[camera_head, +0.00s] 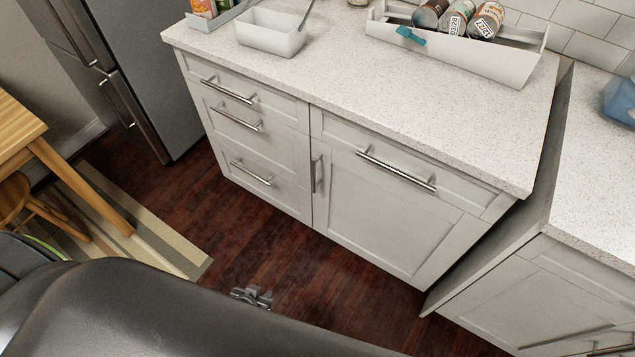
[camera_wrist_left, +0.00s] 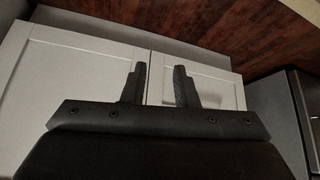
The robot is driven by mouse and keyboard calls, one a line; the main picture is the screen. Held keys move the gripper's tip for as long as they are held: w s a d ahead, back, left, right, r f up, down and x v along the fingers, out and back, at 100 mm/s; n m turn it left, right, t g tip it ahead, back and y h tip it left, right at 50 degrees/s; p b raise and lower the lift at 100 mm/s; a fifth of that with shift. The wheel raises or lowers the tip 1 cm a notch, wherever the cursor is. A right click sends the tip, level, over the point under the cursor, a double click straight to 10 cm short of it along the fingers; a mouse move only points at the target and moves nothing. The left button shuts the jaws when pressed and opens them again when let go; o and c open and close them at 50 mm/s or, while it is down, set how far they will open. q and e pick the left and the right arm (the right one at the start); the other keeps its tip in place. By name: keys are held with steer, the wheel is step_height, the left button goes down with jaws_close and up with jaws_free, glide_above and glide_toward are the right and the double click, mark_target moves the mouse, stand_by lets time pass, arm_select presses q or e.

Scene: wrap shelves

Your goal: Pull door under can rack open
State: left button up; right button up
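The can rack (camera_head: 440,45), a white tray with several cans lying in it, stands on the counter. Below it is a pale cabinet with a drawer on top and a door (camera_head: 385,220) underneath, both shut. The door's upright metal handle (camera_head: 317,174) is on its left edge. My left gripper (camera_head: 252,296) shows only as a small grey part beyond the dark arm, over the floor and apart from the handle. In the left wrist view, its two fingers (camera_wrist_left: 158,82) are spread and empty in front of the pale cabinet fronts; no handle shows there. My right gripper is not seen.
Several drawers (camera_head: 245,150) are left of the door. A grey fridge (camera_head: 150,70) stands farther left, with a wooden table (camera_head: 20,130) and a striped rug (camera_head: 150,225). Another cabinet (camera_head: 560,290) is at the right. The dark wooden floor (camera_head: 330,280) before the door is clear.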

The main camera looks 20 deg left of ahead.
arm_select(q)
steer(key=w+d+t+b, duration=0.2)
steer(key=w+b, duration=0.2)
steer(key=w, duration=0.3)
steer(key=m+t+h+b, duration=0.1)
steer(key=t+b, duration=0.8)
steer(key=b, duration=0.8)
glide_toward(313, 171)
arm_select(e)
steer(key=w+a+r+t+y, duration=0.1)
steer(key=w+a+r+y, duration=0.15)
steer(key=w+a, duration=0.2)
arm_select(q)
steer(key=w+p, duration=0.4)
steer(key=shift+d+r, duration=0.15)
steer(key=shift+d, duration=0.05)
steer(key=shift+w+d+f+p, duration=0.1)
steer(key=shift+w+p, duration=0.3)
steer(key=shift+w, duration=1.25)
steer(key=shift+w+d+f+p, duration=0.1)
steer(key=shift+w+p, duration=0.25)
steer(key=shift+w, duration=1.3)
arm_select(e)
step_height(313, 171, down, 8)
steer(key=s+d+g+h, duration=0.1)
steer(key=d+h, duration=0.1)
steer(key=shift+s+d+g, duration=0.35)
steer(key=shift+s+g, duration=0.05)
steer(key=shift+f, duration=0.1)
